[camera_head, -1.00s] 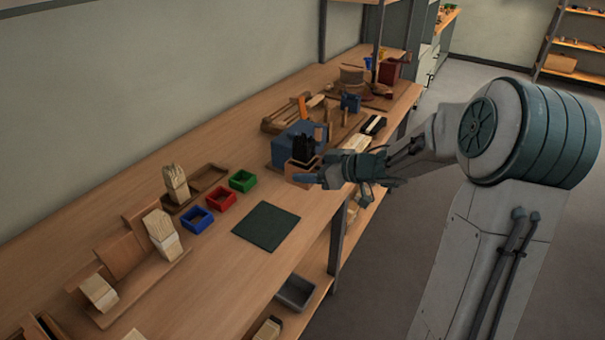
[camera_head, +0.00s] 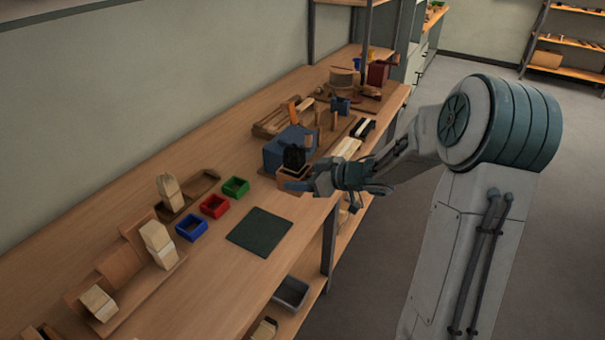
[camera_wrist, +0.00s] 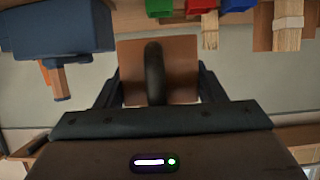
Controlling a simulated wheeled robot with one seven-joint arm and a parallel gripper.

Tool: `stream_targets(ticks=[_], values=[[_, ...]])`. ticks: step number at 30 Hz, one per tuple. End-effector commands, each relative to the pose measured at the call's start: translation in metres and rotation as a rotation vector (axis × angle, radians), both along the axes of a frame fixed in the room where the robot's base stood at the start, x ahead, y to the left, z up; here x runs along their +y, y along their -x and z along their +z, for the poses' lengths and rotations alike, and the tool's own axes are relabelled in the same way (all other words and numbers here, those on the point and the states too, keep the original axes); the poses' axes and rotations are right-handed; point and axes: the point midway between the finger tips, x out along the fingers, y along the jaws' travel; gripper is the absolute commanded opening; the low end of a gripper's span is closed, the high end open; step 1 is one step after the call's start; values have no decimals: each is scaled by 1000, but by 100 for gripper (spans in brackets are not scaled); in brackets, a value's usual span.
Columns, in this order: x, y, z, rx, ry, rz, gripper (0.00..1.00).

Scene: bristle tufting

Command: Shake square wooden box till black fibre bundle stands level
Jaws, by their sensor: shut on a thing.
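The square wooden box (camera_head: 291,180) is brown and is held at the end of my arm, over the front edge of the bench. My gripper (camera_head: 305,184) is shut on it from the right in the head view. In the wrist view the box (camera_wrist: 182,68) sits between my two dark fingers. The black fibre bundle (camera_head: 294,157) stands up out of the box as a dark rounded mass; its top is too small to judge as level. A dark upright shape crosses the box in the wrist view; I cannot tell if it is the bundle.
A blue block-like machine (camera_head: 281,150) stands close behind the box. Blue (camera_head: 191,228), red (camera_head: 214,206) and green (camera_head: 236,187) trays and a dark green mat (camera_head: 260,232) lie to the left. Bench around the mat is clear.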

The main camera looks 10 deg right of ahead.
Motion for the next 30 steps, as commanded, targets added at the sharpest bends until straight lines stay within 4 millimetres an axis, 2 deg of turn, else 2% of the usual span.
stream_targets(ticks=[2, 9, 18, 22, 30], values=[[0, 0, 1, 0, -2, 1, 37], [0, 0, -30, 1, -2, 0, 37], [0, 0, -1, 0, -2, 1, 37], [0, 0, 4, -1, -1, 0, 37], [0, 0, -30, 2, -1, 0, 37]])
